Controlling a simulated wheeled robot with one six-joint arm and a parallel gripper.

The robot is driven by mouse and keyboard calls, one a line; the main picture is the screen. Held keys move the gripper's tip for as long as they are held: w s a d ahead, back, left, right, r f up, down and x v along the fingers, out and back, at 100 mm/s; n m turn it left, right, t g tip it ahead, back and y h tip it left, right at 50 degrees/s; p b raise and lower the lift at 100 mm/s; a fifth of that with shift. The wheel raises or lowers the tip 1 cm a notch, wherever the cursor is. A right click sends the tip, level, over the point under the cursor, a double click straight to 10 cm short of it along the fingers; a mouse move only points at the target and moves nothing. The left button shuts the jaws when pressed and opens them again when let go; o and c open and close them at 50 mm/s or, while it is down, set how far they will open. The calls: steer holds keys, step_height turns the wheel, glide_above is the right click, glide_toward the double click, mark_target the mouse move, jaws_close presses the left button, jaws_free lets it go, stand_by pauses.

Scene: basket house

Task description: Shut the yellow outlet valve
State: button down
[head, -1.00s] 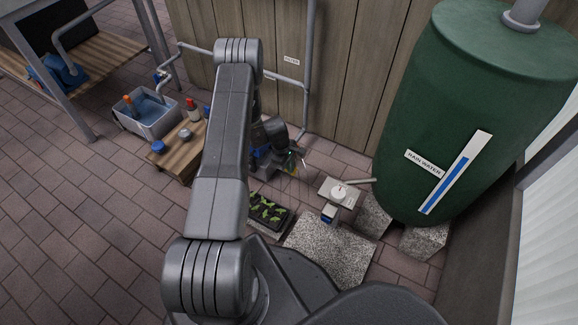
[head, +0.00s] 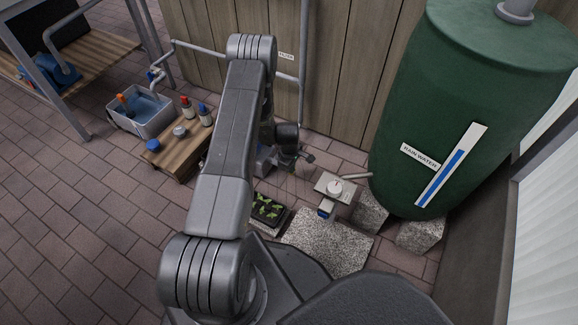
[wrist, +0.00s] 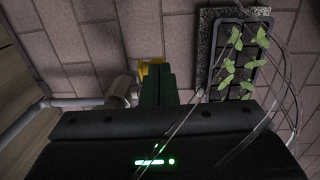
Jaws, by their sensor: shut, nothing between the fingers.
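The yellow outlet valve (wrist: 143,68) shows in the wrist view as a small yellow patch at the upper middle, partly hidden behind my gripper's fingers. A grey pipe (wrist: 75,102) and a pale fitting (wrist: 121,88) lie to its left. My gripper (wrist: 158,80) is shut and empty, with its dark fingertips overlapping the yellow part in the picture; I cannot tell whether they touch it. In the head view my gripper (head: 307,158) is low near the wooden wall. I cannot make out the yellow valve there.
A seedling tray (head: 268,210) lies close by and also shows in the wrist view (wrist: 238,65), with thin wires near it. A pale unit (head: 336,189) and the green rain barrel (head: 455,105) stand right. A wooden bench (head: 180,150) and water tub (head: 143,118) stand left.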

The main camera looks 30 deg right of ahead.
steer(key=shift+s+d+f+b, duration=0.25)
steer(key=shift+s+f+b, duration=0.2)
steer(key=shift+f+b, duration=0.25)
steer(key=shift+s+d+f+b, duration=0.2)
steer(key=shift+s+f+b, duration=0.25)
steer(key=shift+f+b, duration=0.2)
steer(key=shift+w, duration=0.15)
